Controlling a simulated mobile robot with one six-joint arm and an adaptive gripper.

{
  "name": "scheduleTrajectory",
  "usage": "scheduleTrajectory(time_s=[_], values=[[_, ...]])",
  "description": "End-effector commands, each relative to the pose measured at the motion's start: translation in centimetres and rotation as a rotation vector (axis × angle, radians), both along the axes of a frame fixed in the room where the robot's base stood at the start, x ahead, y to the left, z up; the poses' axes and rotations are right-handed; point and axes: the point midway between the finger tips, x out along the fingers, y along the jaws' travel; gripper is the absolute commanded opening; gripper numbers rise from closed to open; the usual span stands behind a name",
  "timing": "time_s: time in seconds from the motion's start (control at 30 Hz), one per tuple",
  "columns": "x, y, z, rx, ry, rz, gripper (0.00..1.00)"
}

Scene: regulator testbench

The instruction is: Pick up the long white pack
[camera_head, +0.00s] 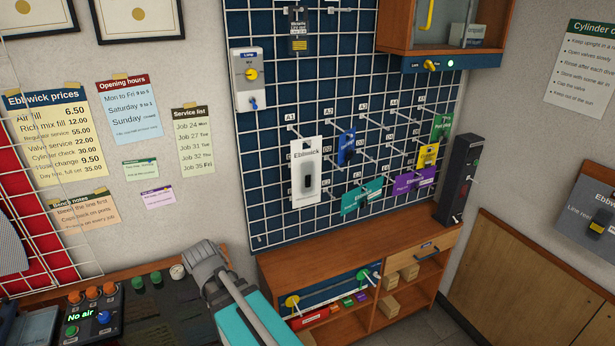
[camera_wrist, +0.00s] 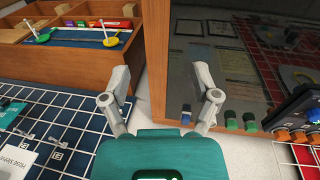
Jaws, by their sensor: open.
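The long white pack (camera_head: 305,172), with a dark item in its front and "Ebbwick" at its top, hangs on a hook at the lower left of the blue grid wall in the head view. My gripper is at the bottom of the head view, below and left of the pack and apart from it. In the wrist view my gripper (camera_wrist: 162,97) has its two grey fingers spread wide with nothing between them. A white card (camera_wrist: 14,160) is cut off at the wrist view's lower left; I cannot tell whether it is the long white pack.
Blue (camera_head: 347,148), teal (camera_head: 361,196), purple (camera_head: 414,182) and yellow (camera_head: 428,155) packs hang right of the white one on projecting hooks. A wooden shelf unit (camera_head: 350,262) stands below the grid. A dark bench with knobs and a panel (camera_head: 92,318) is at lower left.

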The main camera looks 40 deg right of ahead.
Motion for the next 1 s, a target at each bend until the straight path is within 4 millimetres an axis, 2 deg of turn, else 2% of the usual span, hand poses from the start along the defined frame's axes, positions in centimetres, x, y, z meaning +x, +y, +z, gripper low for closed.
scheduleTrajectory(time_s=[0.03,0.27,0.47,0.6,0.8,1.0], values=[[1.3,-1.2,0.2,-0.050,-0.006,-0.053,0.79],[5.6,-8.1,2.2,-0.350,-0.084,-0.363,0.79],[9.2,-14.1,5.4,-0.630,-0.228,-0.630,0.79],[11.6,-17.7,8.2,-0.819,-0.370,-0.796,0.79],[14.8,-22.0,12.8,-1.069,-0.627,-0.987,0.79],[17.1,-24.6,16.6,-1.242,-0.872,-1.093,0.79]])
